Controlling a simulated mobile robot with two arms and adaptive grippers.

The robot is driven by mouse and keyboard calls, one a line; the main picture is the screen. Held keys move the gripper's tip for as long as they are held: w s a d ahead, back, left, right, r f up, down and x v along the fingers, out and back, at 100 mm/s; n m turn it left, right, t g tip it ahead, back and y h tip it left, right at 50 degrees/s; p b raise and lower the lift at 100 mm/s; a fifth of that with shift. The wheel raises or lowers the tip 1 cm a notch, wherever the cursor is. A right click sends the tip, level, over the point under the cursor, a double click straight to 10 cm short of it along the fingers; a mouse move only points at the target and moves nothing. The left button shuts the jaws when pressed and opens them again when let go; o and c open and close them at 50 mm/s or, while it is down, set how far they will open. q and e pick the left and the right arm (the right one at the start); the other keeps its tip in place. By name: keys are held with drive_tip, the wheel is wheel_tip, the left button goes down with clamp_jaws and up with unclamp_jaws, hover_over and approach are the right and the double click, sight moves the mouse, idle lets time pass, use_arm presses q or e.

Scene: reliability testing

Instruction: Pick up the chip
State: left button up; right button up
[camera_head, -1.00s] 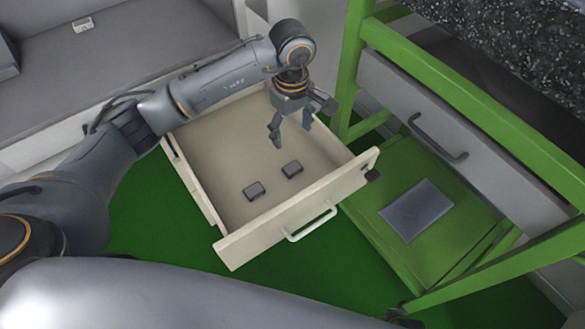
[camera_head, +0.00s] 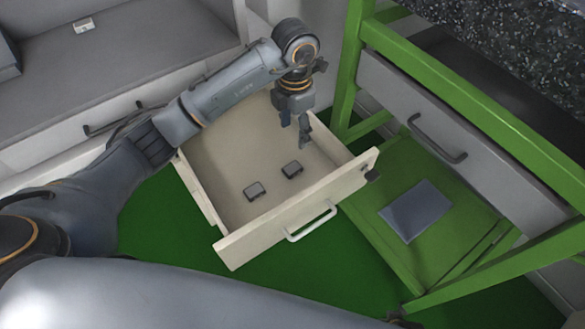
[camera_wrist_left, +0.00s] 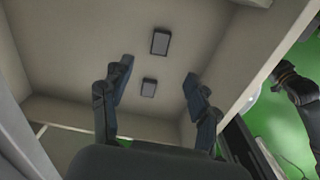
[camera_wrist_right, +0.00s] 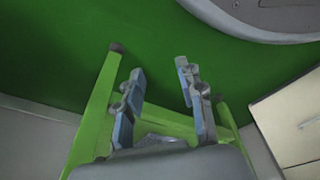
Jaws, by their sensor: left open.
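Two small dark chips lie flat on the floor of an open cream drawer (camera_head: 215,150). One chip (camera_head: 255,190) is nearer the drawer's front left, the other chip (camera_head: 292,169) is to its right and slightly farther back. My left gripper (camera_head: 297,134) points down above the drawer, open and empty, behind the right-hand chip. In the left wrist view, both chips show between the spread fingers, one higher (camera_wrist_left: 160,42) and one lower (camera_wrist_left: 149,88). My right gripper (camera_wrist_right: 160,70) is open and empty in the right wrist view, away from the chips.
The drawer's front panel with a white handle (camera_head: 311,222) faces the bottom right. To the right stands a green frame (camera_head: 480,110) with a grey drawer and a lower shelf holding a flat grey-blue item (camera_head: 415,210). A grey counter (camera_head: 110,75) lies at the upper left.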

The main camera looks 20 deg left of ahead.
use_arm(q)
drive_tip(key=n+b, duration=0.1)
hover_over(295, 167)
wheel_tip(295, 167, down, 8)
drive_tip(key=shift+w+a+r, duration=0.1)
drive_tip(key=shift+f+b, duration=0.4)
drive_tip(key=shift+f, duration=2.65)
use_arm(e)
wheel_tip(295, 167, up, 5)
drive_tip(key=w, duration=0.3)
drive_tip(key=shift+a+r, duration=0.15)
drive_tip(key=shift+a, duration=0.05)
use_arm(q)
drive_tip(key=shift+c, duration=0.5)
drive_tip(key=c, duration=1)
